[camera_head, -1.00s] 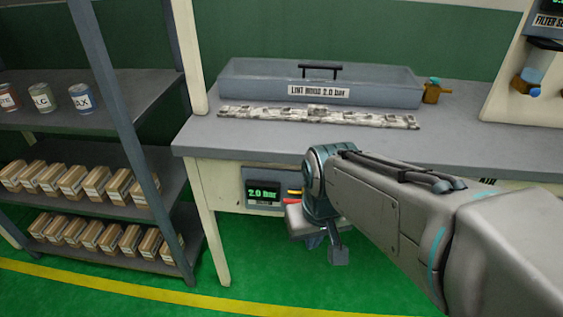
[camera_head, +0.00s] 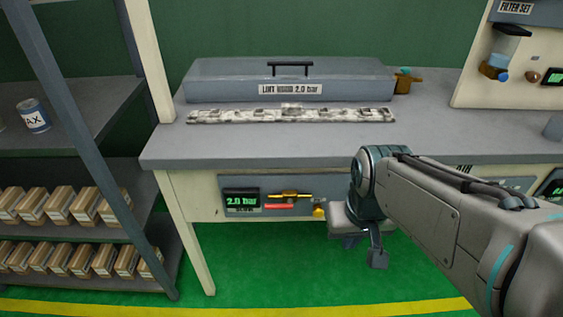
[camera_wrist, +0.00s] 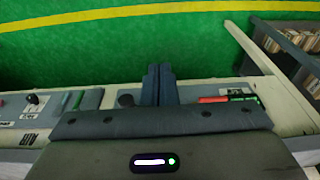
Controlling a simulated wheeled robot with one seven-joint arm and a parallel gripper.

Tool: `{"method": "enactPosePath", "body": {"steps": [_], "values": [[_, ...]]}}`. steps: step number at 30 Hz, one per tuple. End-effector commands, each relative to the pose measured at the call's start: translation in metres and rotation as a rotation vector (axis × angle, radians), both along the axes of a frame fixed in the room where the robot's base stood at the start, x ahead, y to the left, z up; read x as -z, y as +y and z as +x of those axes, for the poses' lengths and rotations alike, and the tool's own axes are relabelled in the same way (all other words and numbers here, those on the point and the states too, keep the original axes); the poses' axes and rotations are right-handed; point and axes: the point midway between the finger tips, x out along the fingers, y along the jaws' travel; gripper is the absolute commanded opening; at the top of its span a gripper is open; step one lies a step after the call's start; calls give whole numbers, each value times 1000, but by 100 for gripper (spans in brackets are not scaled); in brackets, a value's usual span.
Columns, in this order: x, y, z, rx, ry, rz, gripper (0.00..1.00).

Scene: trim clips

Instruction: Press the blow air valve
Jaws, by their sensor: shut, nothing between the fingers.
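A control panel (camera_head: 222,190) is set under the front edge of the bench. It carries a green "2.0 Bar" display (camera_head: 241,201), a brass valve (camera_head: 289,194), a red bar (camera_head: 279,206) and a yellow knob (camera_head: 318,211). No readable label shows which part is the blow air valve. My gripper (camera_head: 377,259) is to the right of and below these parts, in front of the bench. In the wrist view, its fingers (camera_wrist: 158,72) are together and empty.
The bench top (camera_head: 200,150) holds a "LINT HOOD 2.0 bar" box (camera_head: 230,90) and a patterned strip (camera_head: 255,116). A shelf (camera_head: 75,140) with boxes stands left. A filter set (camera_head: 500,65) is at the right. Green floor (camera_head: 270,260) is clear below the bench.

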Motion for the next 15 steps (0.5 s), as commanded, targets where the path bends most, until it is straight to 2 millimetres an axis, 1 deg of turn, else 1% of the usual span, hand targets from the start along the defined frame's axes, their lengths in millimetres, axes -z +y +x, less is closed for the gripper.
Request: {"method": "enactPosePath", "body": {"steps": [2, 4, 5, 7, 8, 9, 11, 12, 15], "values": [[0, -2, 2, -3, -7, -7, 0], [1, -8, 9, -12, -31, -30, 0], [1, -12, 14, -20, -47, -46, 0], [2, -26, 31, -51, -106, -101, 0], [1, -33, 40, -70, -140, -131, 0], [1, -43, 54, -103, -189, -174, 0], [-2, -57, 77, -168, -271, -243, 0], [-5, -64, 93, -219, -329, -285, 0], [-12, -74, 130, -373, -468, -373, 0]]}}
